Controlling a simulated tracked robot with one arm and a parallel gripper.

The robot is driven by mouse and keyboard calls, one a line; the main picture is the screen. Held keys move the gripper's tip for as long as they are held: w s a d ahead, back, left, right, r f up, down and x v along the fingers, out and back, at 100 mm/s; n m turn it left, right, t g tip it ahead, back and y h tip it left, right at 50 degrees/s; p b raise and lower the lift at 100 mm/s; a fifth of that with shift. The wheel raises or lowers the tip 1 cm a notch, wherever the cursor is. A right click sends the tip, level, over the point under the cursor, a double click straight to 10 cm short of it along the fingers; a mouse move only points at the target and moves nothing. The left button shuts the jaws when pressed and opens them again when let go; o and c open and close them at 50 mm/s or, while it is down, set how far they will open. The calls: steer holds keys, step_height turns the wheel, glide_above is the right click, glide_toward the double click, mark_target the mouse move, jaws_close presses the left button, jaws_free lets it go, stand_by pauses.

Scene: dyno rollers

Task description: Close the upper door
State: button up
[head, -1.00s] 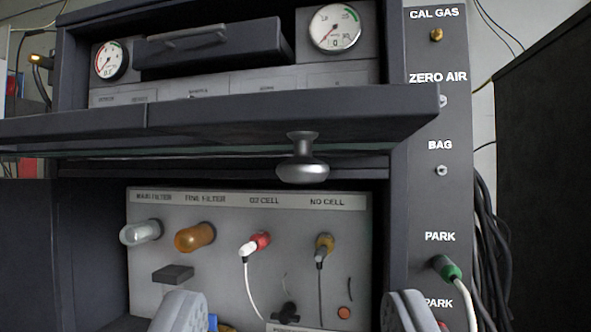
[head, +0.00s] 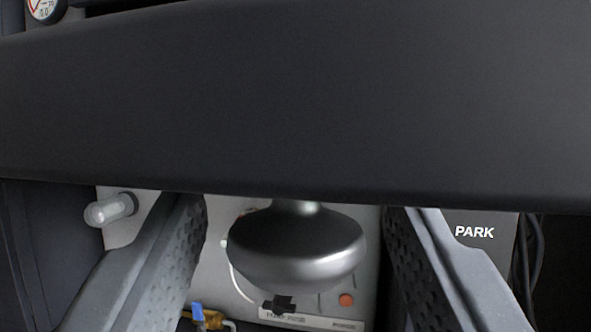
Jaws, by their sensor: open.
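The upper door (head: 290,100) is a dark panel seen edge-on, standing open and crossing the whole width of the view. Its round metal knob (head: 297,248) hangs from the underside near the middle. My gripper (head: 300,265) is open, with one grey finger on each side of the knob. Gaps show between the knob and both fingers, so neither appears to touch it. The door hides most of the upper compartment behind it.
Below the door is a pale panel with a clear filter bulb (head: 110,209), an orange button (head: 346,300) and a blue-handled valve (head: 197,312). A dark side column marked PARK (head: 475,232) stands at the right, with cables beyond it. A gauge (head: 45,8) shows at the top left.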

steer(key=shift+w+r, duration=0.15)
steer(key=shift+w, duration=0.15)
jaws_close()
steer(key=shift+r, duration=0.15)
